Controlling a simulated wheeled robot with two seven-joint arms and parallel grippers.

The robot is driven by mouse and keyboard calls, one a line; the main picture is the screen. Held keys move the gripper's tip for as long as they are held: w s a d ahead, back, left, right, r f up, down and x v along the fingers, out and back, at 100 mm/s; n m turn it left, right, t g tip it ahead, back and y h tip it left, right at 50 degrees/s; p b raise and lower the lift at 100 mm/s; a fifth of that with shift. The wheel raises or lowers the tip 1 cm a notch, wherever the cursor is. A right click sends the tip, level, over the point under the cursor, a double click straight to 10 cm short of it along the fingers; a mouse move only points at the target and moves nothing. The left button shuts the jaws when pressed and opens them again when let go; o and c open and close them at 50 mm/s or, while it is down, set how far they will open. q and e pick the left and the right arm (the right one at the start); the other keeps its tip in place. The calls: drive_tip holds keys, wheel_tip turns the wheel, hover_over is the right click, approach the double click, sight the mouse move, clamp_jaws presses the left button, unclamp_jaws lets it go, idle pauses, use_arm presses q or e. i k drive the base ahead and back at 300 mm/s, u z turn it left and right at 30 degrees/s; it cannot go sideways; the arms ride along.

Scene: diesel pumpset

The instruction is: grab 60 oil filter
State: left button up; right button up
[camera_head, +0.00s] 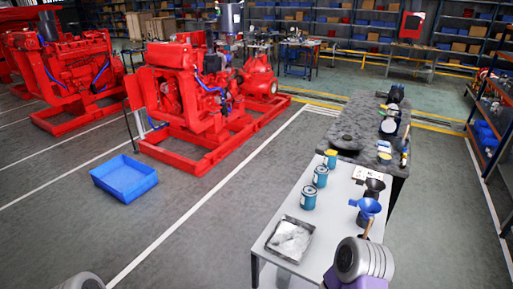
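Three teal cylinders with pale labels stand upright in a row along the left side of a white table (268,246); they look like oil filters. The nearest cylinder (309,198) is closest to me, the middle cylinder (321,176) is just behind it, and the far cylinder (331,158) is at the table's back edge and shows a yellowish part. I cannot read a "60" on any of them. Only rounded grey links of my arms show, at the bottom left and bottom right. Neither gripper's fingers are visible, and nothing is seen touching the cylinders.
A tray with a clear bag (290,240) lies on the near left of the table. A blue funnel (368,208) and dark funnel (374,187) stand on the right. A dark table (350,130) adjoins behind. A blue bin (124,178) and red pumpset (190,100) are on the floor.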

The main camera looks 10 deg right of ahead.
sight(331, 155)
drive_tip(key=u, duration=0.6)
drive_tip(key=i, duration=1.8)
drive_tip(key=z, duration=0.65)
drive_tip(key=i, duration=1.25)
drive_tip(key=z, duration=1.05)
